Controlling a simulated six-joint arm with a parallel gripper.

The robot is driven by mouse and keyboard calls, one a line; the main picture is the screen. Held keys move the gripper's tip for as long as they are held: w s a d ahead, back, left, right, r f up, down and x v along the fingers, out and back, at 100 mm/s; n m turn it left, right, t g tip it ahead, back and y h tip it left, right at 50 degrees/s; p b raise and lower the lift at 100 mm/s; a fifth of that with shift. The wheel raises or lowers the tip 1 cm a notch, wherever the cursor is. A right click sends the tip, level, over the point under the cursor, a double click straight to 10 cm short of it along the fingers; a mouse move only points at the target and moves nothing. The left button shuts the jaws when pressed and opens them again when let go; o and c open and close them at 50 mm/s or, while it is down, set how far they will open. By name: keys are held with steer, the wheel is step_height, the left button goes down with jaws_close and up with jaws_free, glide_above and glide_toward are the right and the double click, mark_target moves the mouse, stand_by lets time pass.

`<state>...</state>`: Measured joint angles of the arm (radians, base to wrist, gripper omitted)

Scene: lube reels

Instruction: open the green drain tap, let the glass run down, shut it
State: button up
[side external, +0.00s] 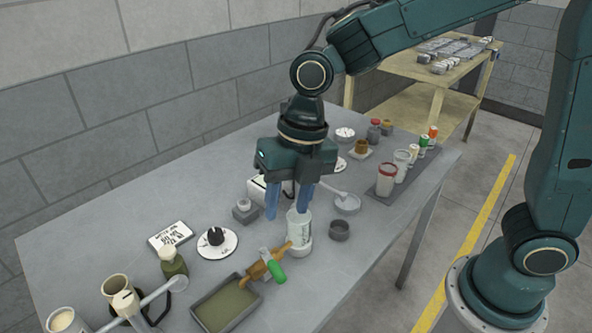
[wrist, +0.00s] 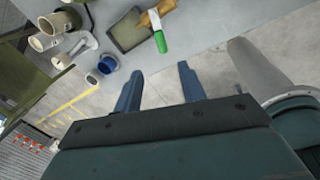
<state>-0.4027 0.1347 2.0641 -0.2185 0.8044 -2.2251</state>
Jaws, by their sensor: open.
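The green tap handle (side external: 276,271) sits on a brass tap body (side external: 257,269) at the front of the table. It also shows in the wrist view (wrist: 160,42), beyond my fingertips. A pale upright glass (side external: 299,238) stands just behind the tap. A shallow grey tray (side external: 204,323) holding olive-green liquid lies at the tap's left. My gripper (side external: 288,204) is above the table, behind and above the tap. Its blue fingers are apart and empty, and they do not touch the green handle. I cannot read the level in the glass.
A black-knobbed white dial (side external: 217,243) and a lettered card (side external: 170,236) lie left of the tap. An olive bottle (side external: 173,265) and a cream cup (side external: 119,295) stand further left. A dark round cup (side external: 340,230) is at right. A red-rimmed jar (side external: 386,181) stands behind.

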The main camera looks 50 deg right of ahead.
mark_target(276, 266)
steer(key=shift+d+n, duration=0.1)
steer(key=shift+n, duration=0.2)
steer(key=shift+f, duration=0.1)
steer(key=a+f, duration=0.1)
steer(key=f, duration=0.8)
steer(key=a+f, duration=0.1)
steer(key=f, duration=0.3)
steer(key=shift+w+a+f, duration=0.2)
steer(key=shift+w+a, duration=0.1)
steer(key=shift+w, duration=0.1)
jaws_close()
